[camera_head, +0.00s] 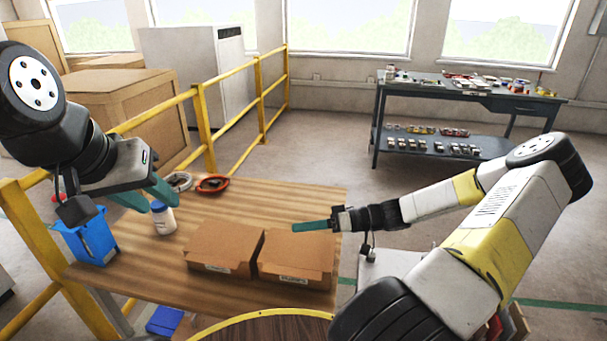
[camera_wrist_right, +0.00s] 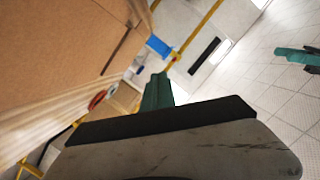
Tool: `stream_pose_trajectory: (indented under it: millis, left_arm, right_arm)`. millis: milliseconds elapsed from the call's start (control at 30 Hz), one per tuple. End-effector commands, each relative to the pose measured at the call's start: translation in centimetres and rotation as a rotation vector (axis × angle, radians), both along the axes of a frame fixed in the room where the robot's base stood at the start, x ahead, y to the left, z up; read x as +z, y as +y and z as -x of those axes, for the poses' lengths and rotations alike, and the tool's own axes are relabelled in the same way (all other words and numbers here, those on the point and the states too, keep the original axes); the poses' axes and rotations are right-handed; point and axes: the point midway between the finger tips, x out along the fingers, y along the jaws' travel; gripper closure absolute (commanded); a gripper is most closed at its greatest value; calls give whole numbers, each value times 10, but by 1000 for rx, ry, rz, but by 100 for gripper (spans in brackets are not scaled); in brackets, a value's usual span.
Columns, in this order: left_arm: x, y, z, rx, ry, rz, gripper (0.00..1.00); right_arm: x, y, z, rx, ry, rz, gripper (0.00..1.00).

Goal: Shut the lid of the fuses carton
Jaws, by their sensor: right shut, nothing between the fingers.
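Two brown cardboard cartons stand side by side on the wooden table, a left carton (camera_head: 224,246) and a right carton (camera_head: 292,262). Each has a small white label on its front, too small to read, so I cannot tell which is the fuses carton. Both tops look nearly flat. My right gripper (camera_head: 311,227) is shut and empty, at the back edge of the right carton; whether it touches is unclear. Its teal fingers (camera_wrist_right: 157,92) show in the right wrist view beside brown cardboard (camera_wrist_right: 55,45).
A white bottle (camera_head: 163,220) stands below my left gripper, with a blue container (camera_head: 91,240) to its left. A yellow railing (camera_head: 203,120) runs behind the table (camera_head: 280,195).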

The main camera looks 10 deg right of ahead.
Motion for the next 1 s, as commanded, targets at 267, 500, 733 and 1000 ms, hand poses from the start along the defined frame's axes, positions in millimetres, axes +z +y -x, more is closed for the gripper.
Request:
stream_pose_trajectory:
  millis: [267, 500, 733, 1000]
  left_arm:
    - [0, 0, 0, 0, 0, 0, 64]
    - [0, 0, 0, 0, 0, 0, 64]
    - [0, 0, 0, 0, 0, 0, 64]
    - [0, 0, 0, 0, 0, 0, 64]
  right_arm:
    - [-35, 12, 27, -4, -241, 94, 100]
    - [-67, 18, 42, -5, -432, 176, 100]
    - [-92, 20, 48, -3, -552, 229, 100]
    - [-107, 21, 50, -1, -548, 228, 100]
